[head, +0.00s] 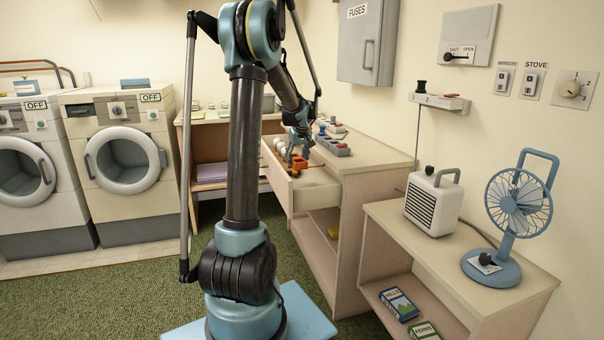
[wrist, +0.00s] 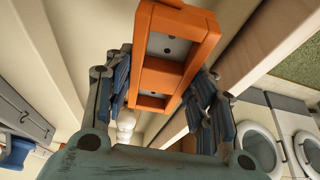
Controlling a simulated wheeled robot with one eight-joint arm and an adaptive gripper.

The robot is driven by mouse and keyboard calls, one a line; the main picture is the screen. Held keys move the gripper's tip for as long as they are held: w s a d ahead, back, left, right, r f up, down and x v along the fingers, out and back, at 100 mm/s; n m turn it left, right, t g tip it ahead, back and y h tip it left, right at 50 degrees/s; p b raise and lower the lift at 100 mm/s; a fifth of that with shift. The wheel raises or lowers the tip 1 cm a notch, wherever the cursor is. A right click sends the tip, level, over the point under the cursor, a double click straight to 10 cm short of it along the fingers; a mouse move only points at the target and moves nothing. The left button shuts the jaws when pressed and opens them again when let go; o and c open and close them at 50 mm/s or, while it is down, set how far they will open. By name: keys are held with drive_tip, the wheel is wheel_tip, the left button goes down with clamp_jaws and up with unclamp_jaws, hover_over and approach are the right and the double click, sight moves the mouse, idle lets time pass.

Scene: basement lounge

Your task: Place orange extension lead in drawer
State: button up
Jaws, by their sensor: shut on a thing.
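The orange extension lead (head: 299,163) is in my gripper (head: 298,152), over the open drawer (head: 315,198) of the wooden cabinet. In the wrist view the lead (wrist: 178,22) is a long orange block with socket faces, and the fingers of my gripper (wrist: 163,88) close on its two sides. The pale drawer walls run along both sides of it there. I cannot tell whether the lead touches the drawer floor. White bulb-like things (head: 281,148) show by the drawer's far side, partly hidden by my arm.
A grey power strip (head: 333,147) and small items lie on the cabinet top. A low shelf at right holds a white heater (head: 433,203) and a blue fan (head: 515,215), with boxes (head: 399,304) below. Two washing machines (head: 122,160) stand at left. Green carpet lies between.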

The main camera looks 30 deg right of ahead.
drive_tip(key=s, duration=0.1)
drive_tip(key=s+f, duration=0.1)
drive_tip(key=shift+s+a+f, duration=0.15)
drive_tip(key=shift+s+f, duration=0.05)
drive_tip(key=shift+s, duration=0.15)
drive_tip(key=f, duration=0.4)
drive_tip(key=shift+s+f, duration=0.2)
drive_tip(key=shift+f, duration=2.85)
drive_tip(key=o, duration=1.4)
drive_tip(key=shift+r, duration=0.15)
